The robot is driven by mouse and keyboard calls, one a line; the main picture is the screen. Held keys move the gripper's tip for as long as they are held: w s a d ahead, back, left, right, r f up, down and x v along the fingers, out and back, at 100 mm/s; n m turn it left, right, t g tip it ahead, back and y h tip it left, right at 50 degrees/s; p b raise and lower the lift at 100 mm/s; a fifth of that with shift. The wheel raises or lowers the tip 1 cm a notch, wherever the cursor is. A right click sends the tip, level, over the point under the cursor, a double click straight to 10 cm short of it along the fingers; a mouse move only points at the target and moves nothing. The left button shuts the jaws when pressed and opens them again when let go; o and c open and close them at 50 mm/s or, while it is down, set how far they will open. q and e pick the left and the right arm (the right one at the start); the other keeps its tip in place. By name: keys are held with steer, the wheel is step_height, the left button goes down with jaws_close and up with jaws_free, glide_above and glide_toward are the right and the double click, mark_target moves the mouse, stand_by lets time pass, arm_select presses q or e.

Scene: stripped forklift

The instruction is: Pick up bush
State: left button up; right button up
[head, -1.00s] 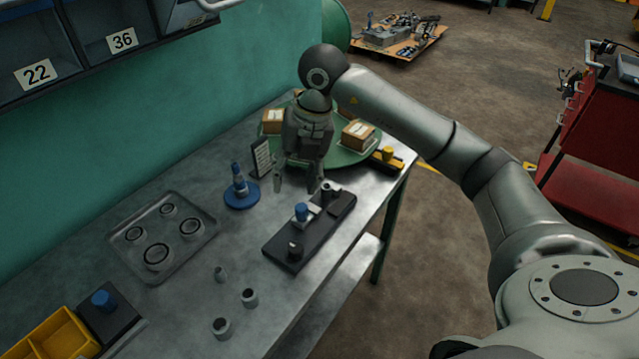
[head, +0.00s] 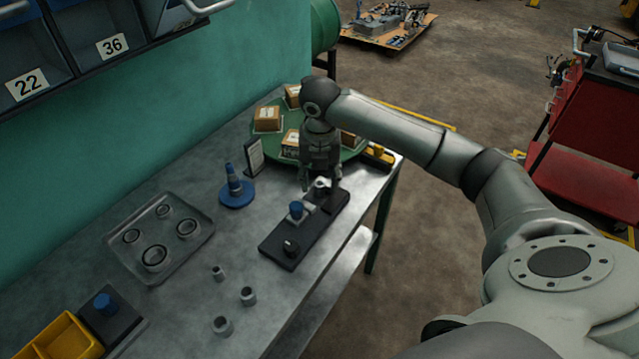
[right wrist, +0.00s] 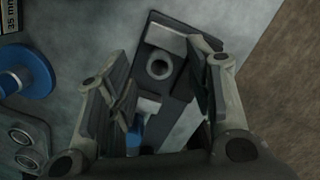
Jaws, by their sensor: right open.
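A small grey ring-shaped bush (head: 321,186) stands at the far end of a black fixture block (head: 277,246) near the table's front edge. In the right wrist view the bush (right wrist: 160,66) shows from above, its round hole facing the camera. My right gripper (head: 320,182) points down over it, open, with one finger on either side of the bush. I cannot tell whether the fingers touch it. Several similar loose grey bushes, one of them here (head: 248,296), stand on the bench. My left gripper is not in view.
A blue-knobbed part (head: 296,210) sits mid-fixture. A green turntable (head: 268,104) with boxes is behind my gripper. A tray of rings (head: 189,254) lies left. A red cart (head: 590,170) stands right.

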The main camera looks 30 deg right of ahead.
steer(key=shift+f, duration=0.65)
jaws_close()
steer(key=shift+w+r, duration=0.1)
steer(key=shift+r, duration=0.05)
